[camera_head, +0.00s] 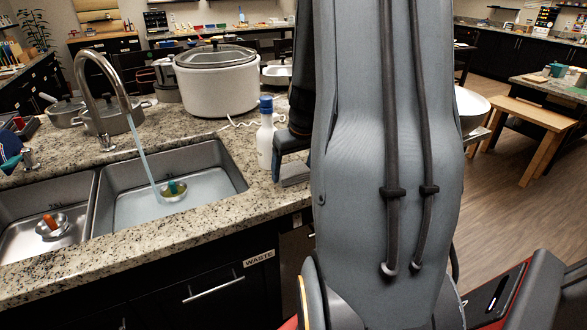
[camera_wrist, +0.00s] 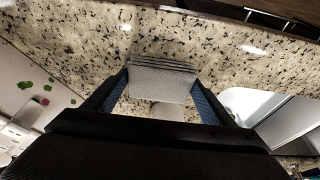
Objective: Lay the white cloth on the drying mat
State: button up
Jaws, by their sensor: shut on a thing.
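The white cloth (camera_wrist: 160,84) looks light grey and folded in layers. It is between the two fingers of my gripper (camera_wrist: 160,92) in the wrist view, over the speckled counter. In the head view the cloth (camera_head: 296,174) hangs below my gripper (camera_head: 291,146), just right of a white bottle. My gripper is shut on it. I cannot tell whether the cloth touches the counter. A pale flat surface (camera_wrist: 38,88) with green and dark red spots shows at the left of the wrist view; I cannot tell whether it is the drying mat. My arm hides much of the counter.
The white bottle with a blue cap (camera_head: 266,135) stands close to my gripper. The double sink (camera_head: 225,165) has running water and lies left. A large white cooker (camera_head: 215,85) and metal pots (camera_head: 112,118) stand behind. The front counter strip (camera_head: 225,215) is bare.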

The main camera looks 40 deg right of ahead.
jog(key=o, duration=0.9)
jog(key=shift+f, duration=0.1)
